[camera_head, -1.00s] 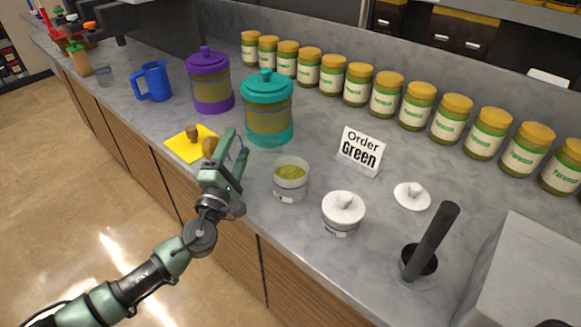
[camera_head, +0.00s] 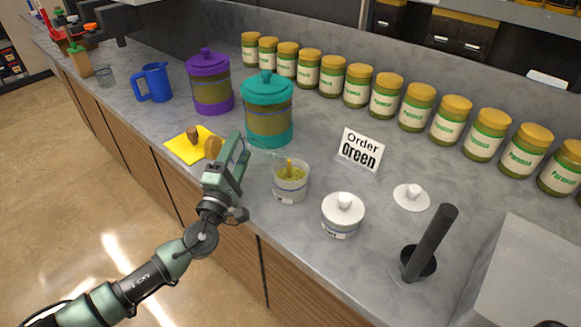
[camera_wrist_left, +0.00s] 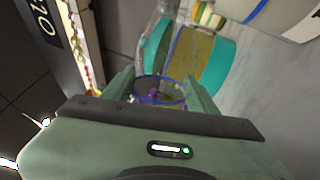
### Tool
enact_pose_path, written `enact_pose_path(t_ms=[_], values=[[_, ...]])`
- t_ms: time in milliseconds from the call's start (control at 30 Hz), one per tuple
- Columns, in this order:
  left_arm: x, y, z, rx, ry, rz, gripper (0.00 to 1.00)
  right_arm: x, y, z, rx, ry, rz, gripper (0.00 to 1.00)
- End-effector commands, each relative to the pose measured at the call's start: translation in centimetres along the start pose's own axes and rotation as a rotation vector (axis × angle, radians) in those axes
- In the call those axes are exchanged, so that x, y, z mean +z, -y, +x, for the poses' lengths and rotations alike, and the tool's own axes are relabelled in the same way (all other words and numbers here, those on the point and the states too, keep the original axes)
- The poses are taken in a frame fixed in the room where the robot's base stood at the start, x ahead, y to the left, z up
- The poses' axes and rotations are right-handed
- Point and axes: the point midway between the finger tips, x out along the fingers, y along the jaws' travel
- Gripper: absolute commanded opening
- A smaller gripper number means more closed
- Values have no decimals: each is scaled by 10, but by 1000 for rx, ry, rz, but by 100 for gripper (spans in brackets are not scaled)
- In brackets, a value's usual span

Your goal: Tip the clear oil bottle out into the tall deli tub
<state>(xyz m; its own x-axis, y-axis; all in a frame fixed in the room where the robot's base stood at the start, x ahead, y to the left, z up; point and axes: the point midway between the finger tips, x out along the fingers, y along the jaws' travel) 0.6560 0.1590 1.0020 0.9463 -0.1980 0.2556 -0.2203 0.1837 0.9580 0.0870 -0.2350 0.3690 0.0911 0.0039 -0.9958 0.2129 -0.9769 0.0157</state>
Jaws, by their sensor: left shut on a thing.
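My left gripper (camera_head: 238,150) is shut on the clear oil bottle (camera_head: 262,154), which is faint and hard to make out against the counter. The bottle lies tilted, its mouth end toward the open clear deli tub (camera_head: 291,190). A yellow stream of oil (camera_head: 289,167) shows at the tub's mouth, above yellow-green contents. In the left wrist view the bottle's blue-ringed end (camera_wrist_left: 160,101) sits between my fingers (camera_wrist_left: 160,92), and part of the tub (camera_wrist_left: 290,14) shows at the top right. My right gripper is not in view.
A teal lidded canister (camera_head: 268,112) and a purple one (camera_head: 210,85) stand behind my gripper. A white-lidded tub (camera_head: 342,216), a loose white lid (camera_head: 411,197), a sign (camera_head: 360,149) and a dark rod in a cup (camera_head: 430,245) are to the right. Jars line the back.

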Motion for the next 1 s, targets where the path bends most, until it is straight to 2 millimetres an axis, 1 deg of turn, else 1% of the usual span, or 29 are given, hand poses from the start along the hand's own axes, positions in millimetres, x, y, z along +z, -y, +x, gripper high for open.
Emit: enact_pose_path(t_ms=[33,1000], values=[[0,-3,1,3,2,7,1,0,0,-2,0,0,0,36],[3,-15,4,2,29,110,1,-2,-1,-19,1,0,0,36]])
